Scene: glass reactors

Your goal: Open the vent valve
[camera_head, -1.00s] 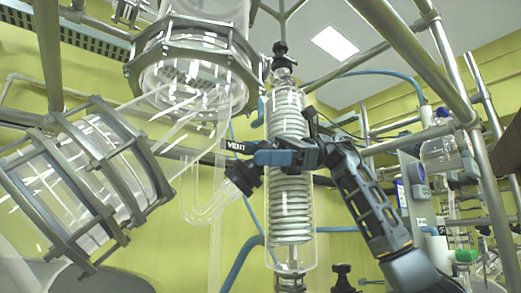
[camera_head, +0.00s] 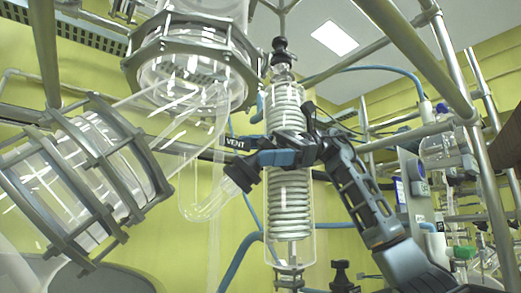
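A black label reading VENT (camera_head: 236,144) sits beside the glass tubing at the centre. Just below it is a black knob-like valve part (camera_head: 242,174) on the glass line, tilted. My gripper (camera_head: 250,160), dark with blue parts, reaches in from the right, in front of the coiled glass condenser. Its fingertips point left and overlap the top of the black valve part in the picture. I cannot tell whether they touch it or how far apart they are.
The glass condenser (camera_head: 290,205) stands upright behind my gripper. A large flanged glass vessel (camera_head: 190,62) hangs upper left, and another flanged glass body (camera_head: 85,180) lies tilted at left. Metal poles (camera_head: 480,170) and blue hoses (camera_head: 240,258) surround the area.

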